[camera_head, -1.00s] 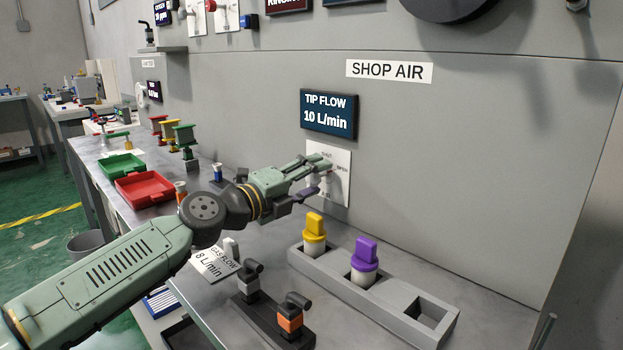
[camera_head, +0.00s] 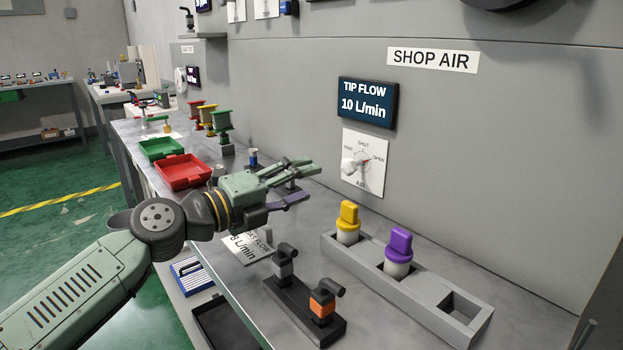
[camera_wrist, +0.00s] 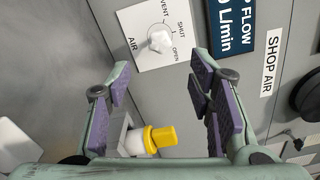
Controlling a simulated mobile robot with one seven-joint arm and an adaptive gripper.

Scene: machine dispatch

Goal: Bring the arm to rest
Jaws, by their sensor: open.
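My gripper (camera_head: 308,184) is open and empty, held above the workbench in front of the wall panel. Its two fingers stand apart in the wrist view (camera_wrist: 160,105). The arm reaches in from the lower left of the head view. Left of the white AIR valve plate (camera_head: 365,180), the gripper is apart from it. The plate's knob (camera_head: 354,165) shows uncovered, with VENT, SHUT and OPEN marks around it. The knob also shows ahead of the fingers in the wrist view (camera_wrist: 160,41).
A grey holder (camera_head: 430,290) carries a yellow-topped piece (camera_head: 348,220) and a purple-topped piece (camera_head: 399,250); its right socket is empty. A black base (camera_head: 290,310) with two fittings stands nearer. Red (camera_head: 184,172) and green trays lie behind the arm. The TIP FLOW display (camera_head: 366,103) reads 10 L/min.

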